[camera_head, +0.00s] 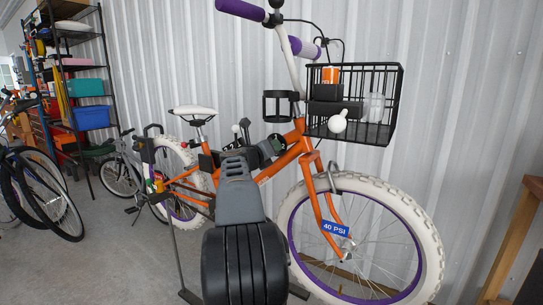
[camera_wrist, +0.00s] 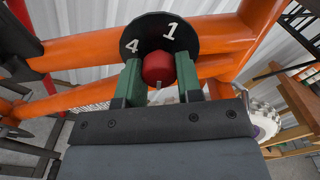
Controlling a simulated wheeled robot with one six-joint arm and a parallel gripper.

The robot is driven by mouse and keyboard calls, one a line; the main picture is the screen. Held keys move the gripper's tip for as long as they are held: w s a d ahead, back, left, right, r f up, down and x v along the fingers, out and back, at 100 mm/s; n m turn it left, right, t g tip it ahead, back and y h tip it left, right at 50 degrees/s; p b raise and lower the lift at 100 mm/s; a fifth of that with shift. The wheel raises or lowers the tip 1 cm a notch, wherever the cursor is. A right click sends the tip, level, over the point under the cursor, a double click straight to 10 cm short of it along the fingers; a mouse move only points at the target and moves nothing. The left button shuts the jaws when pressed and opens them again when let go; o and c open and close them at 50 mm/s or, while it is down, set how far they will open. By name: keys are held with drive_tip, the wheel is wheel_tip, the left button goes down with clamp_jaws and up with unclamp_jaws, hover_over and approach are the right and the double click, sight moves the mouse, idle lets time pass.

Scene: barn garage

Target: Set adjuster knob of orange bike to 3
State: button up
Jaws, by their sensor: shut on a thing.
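The orange bike (camera_head: 290,155) stands side-on along the wall, with white tires and purple rims. In the wrist view a round black dial (camera_wrist: 140,27) sits on the orange frame (camera_wrist: 75,53), with white numerals 4 and 1 showing on its upper part. The red adjuster knob (camera_wrist: 158,67) is at its centre, with a short pale mark at its lower edge. My gripper (camera_wrist: 160,78) has its green fingers on both sides of the knob and is shut on it. My gripper and arm hide the dial's lower part, so numerals there are not visible. In the head view my gripper (camera_head: 268,149) is at mid-frame.
A black wire basket (camera_head: 385,100) with several items hangs at the handlebar. The front wheel (camera_head: 425,225) is right of my arm, with a blue "40 PSI" tag (camera_head: 335,228). Shelves (camera_head: 75,55) and other bikes (camera_head: 45,190) stand left. Left floor (camera_head: 120,250) is clear.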

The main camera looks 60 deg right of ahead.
drive_tip(key=shift+f+m+b, duration=0.1)
drive_tip(key=shift+m+b, duration=0.8)
drive_tip(key=shift+m, duration=1)
drive_tip(key=o, duration=0.9)
drive_tip(key=shift+o, duration=0.2)
drive_tip(key=a+p, duration=0.1)
drive_tip(key=a, duration=1.3)
drive_tip(key=shift+w, duration=0.15)
